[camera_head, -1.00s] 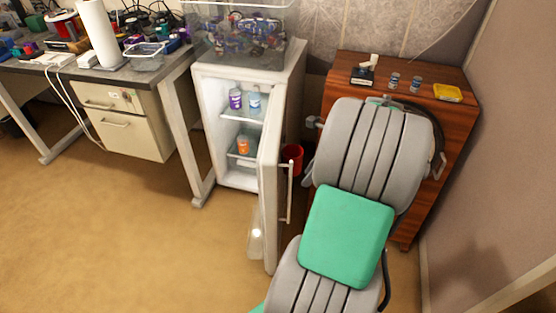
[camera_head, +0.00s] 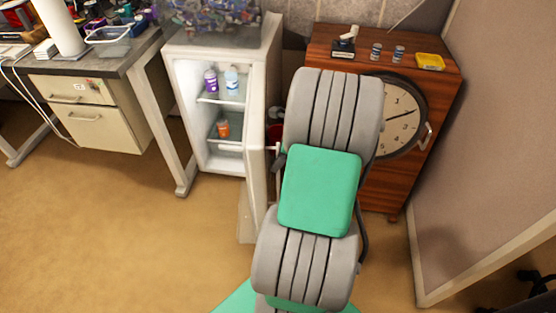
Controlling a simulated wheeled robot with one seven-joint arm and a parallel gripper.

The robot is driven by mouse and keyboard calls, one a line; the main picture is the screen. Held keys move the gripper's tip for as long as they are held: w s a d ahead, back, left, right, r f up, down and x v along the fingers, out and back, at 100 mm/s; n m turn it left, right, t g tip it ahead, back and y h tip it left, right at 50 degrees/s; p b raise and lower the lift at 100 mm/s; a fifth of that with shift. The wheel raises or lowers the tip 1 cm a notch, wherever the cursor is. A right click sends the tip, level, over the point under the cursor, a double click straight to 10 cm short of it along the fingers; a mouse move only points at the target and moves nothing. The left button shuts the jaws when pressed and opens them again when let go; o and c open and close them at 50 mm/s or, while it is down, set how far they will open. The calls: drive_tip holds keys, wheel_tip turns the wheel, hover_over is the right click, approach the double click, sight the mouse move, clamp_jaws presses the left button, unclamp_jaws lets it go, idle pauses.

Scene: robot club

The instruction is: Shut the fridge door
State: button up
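The small white fridge (camera_head: 176,75) stands open at the middle left, with bottles and an orange jar on its shelves. Its door (camera_head: 256,165) is swung out toward me and seen nearly edge-on. The door handle (camera_head: 273,148) is on the right side of the door, partly hidden by my arm. My grey and green arm (camera_head: 320,190) runs up from the bottom, just right of the door. My gripper is not visible; the upper part of my arm blocks the view there. I cannot tell whether the arm touches the door.
A wooden cabinet (camera_head: 440,95) with a wall clock (camera_head: 402,115) leaning on its front stands to the right. A desk with drawers (camera_head: 90,115) is on the left. A clear bin (camera_head: 215,22) sits on the fridge. The carpet (camera_head: 100,240) at the front left is free.

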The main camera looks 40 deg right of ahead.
drive_tip(key=shift+c, duration=0.3)
clamp_jaws()
idle(1.0)
